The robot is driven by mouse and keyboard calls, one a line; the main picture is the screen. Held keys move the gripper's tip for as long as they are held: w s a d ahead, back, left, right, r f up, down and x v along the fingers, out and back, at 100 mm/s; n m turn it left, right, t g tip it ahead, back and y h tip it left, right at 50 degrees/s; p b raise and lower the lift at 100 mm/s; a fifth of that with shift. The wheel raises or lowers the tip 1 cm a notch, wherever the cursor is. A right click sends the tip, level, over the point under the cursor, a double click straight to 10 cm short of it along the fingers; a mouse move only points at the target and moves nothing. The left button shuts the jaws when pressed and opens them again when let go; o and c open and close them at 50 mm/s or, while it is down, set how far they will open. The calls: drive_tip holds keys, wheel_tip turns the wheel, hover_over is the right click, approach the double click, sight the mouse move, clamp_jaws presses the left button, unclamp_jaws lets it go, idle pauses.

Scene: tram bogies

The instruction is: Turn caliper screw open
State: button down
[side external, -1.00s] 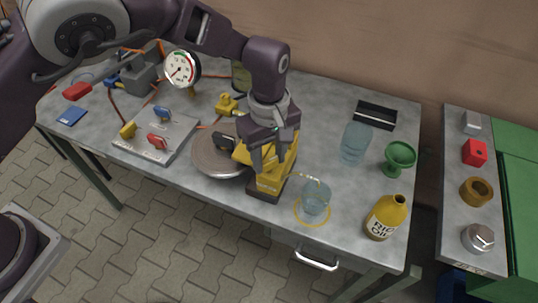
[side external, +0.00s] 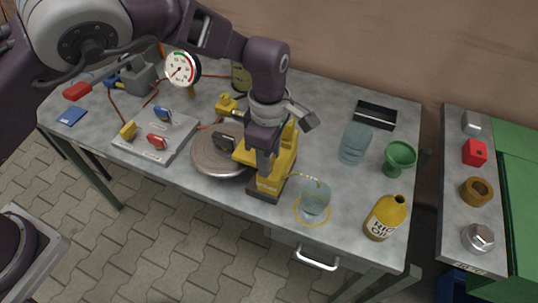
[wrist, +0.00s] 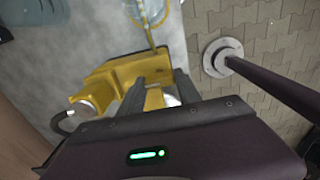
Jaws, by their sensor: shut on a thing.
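The yellow caliper (side external: 287,160) stands at the front edge of the bench beside a round grey disc (side external: 213,160). My gripper (side external: 263,165) points down at the caliper and covers part of it. In the wrist view, the caliper (wrist: 110,75) lies just beyond my fingers. My gripper (wrist: 153,92) is shut on a narrow yellow piece (wrist: 154,99) between the fingers, which appears to be the caliper screw. The screw is hidden by my gripper in the side view.
A clear jar (side external: 315,198) with a thin yellow hose stands right of the caliper. A yellow oil bottle (side external: 386,217), green funnel (side external: 400,157), blue-tinted glass (side external: 354,144) and black tray (side external: 375,115) are further right. A valve board (side external: 155,137) and gauge (side external: 182,69) stand left.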

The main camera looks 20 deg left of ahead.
idle(0.5)
drive_tip(key=c, duration=0.8)
unclamp_jaws()
drive_tip(key=shift+c, duration=0.2)
wheel_tip(320, 180, up, 7)
drive_tip(key=shift+r, duration=0.1)
drive_tip(key=s+a+r+m+t+h, duration=0.1)
drive_tip(key=s+a+r+m, duration=0.2)
drive_tip(key=a+r, duration=0.45)
drive_tip(key=s+a+r+m+h, duration=0.1)
drive_tip(key=s+a+r+m, duration=0.2)
drive_tip(key=a+r, duration=0.4)
drive_tip(key=s+a+r+m+t+y, duration=0.1)
drive_tip(key=s+a+m+t, duration=0.1)
drive_tip(key=s+a+m, duration=0.3)
drive_tip(key=s+a+r+m+t+y, duration=0.1)
drive_tip(key=s+a+m, duration=0.4)
drive_tip(key=s, duration=0.8)
drive_tip(key=shift+s+a+r+m+t, duration=0.25)
drive_tip(key=shift+m+t, duration=0.55)
drive_tip(key=shift+m, duration=0.2)
